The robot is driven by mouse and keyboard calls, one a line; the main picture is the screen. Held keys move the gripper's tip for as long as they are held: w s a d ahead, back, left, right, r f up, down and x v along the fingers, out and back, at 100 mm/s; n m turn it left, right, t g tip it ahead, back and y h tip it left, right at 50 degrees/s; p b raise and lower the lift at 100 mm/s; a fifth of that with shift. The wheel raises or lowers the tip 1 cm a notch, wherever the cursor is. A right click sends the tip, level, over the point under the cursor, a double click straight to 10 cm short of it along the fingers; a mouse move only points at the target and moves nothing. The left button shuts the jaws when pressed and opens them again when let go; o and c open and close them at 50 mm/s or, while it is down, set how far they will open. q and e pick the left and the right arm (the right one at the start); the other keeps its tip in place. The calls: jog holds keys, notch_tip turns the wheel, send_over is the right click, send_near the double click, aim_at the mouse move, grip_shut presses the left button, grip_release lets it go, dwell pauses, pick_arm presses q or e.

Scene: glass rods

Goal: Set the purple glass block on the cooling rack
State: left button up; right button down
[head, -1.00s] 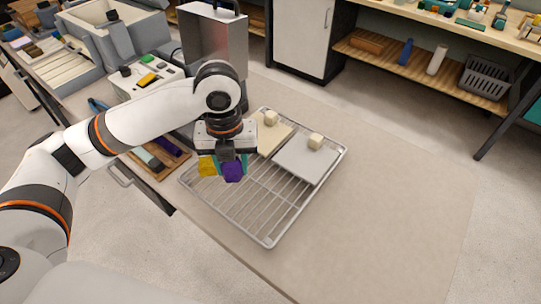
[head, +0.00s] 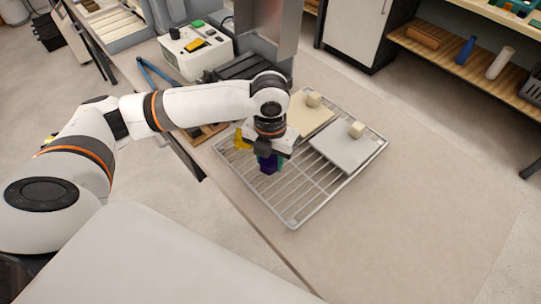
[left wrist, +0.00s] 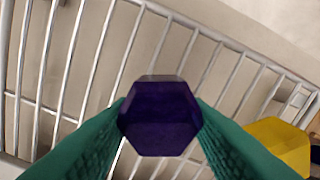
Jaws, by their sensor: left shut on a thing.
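The purple glass block (head: 268,165) is in my left gripper (head: 270,158), upright over the near left part of the wire cooling rack (head: 293,222). In the left wrist view the purple block (left wrist: 160,117) shows end-on as a dark hexagon between the teal fingertips (left wrist: 160,130), which are shut on its sides. The rack's bars (left wrist: 75,60) show behind it. I cannot tell whether the block's lower end touches the bars. My right gripper is not in view.
A yellow block (head: 240,139) stands close beside the gripper on the rack's left part; it also shows in the wrist view (left wrist: 278,143). Two flat plates, cream (head: 309,116) and grey (head: 340,148), each bearing a small cube, cover the rack's far side. The table at right is clear.

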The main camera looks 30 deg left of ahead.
pick_arm(q)
jog(key=shift+f, duration=0.1)
jog(key=o, duration=1)
jog(key=shift+o, duration=0.2)
notch_tip(320, 180, up, 12)
dwell(0.3)
